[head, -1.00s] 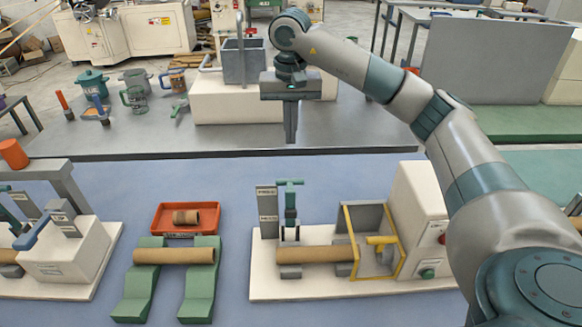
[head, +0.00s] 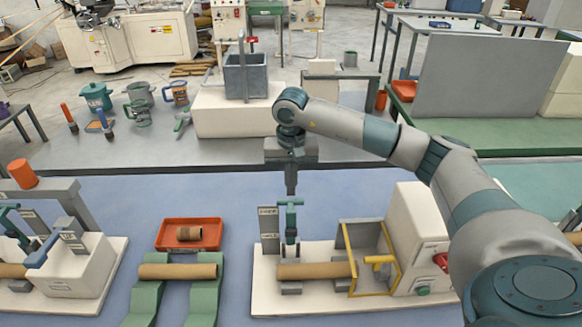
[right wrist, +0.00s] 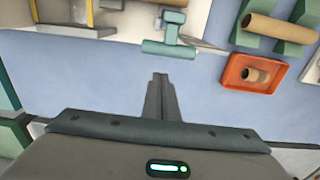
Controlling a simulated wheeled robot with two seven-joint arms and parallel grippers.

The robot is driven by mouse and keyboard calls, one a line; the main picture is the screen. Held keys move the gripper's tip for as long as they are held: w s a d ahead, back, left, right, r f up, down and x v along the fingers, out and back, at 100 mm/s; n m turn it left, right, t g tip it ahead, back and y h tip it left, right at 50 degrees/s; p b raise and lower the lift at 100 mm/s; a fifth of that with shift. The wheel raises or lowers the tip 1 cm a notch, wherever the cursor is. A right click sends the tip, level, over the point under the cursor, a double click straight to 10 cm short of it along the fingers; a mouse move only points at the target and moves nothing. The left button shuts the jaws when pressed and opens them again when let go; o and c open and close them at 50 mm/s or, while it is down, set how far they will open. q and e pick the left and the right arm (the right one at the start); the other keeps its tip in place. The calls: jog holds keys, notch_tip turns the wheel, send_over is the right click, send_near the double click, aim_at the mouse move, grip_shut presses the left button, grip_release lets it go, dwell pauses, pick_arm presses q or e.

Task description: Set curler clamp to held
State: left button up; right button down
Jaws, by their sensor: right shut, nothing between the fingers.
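The curler clamp (head: 290,222) is a green upright lever with a T-shaped top, standing on the cream machine base at the centre right. In the right wrist view the green clamp (right wrist: 171,36) shows at the top, beyond my fingertips. A brown tube (head: 315,270) lies level beside the clamp's foot. My right gripper (head: 291,192) is shut and empty, pointing down just above or behind the clamp's top; whether it touches cannot be told from the head view. In the right wrist view its closed fingers (right wrist: 160,78) are apart from the clamp. My left gripper is not in view.
A yellow-framed guard (head: 372,258) and a cream box with a red knob (head: 440,260) stand right of the clamp. A grey labelled plate (head: 268,231) stands close on its left. An orange tray (head: 189,234) and green cradle (head: 205,290) lie further left.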

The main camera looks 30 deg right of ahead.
jog(key=shift+s+a+r+p, duration=0.3)
jog(key=shift+s+a+p, duration=0.1)
jog(key=shift+s, duration=0.2)
jog(key=shift+s+a+r+p, duration=0.3)
jog(key=shift+s+p, duration=0.1)
jog(key=shift+s, duration=0.2)
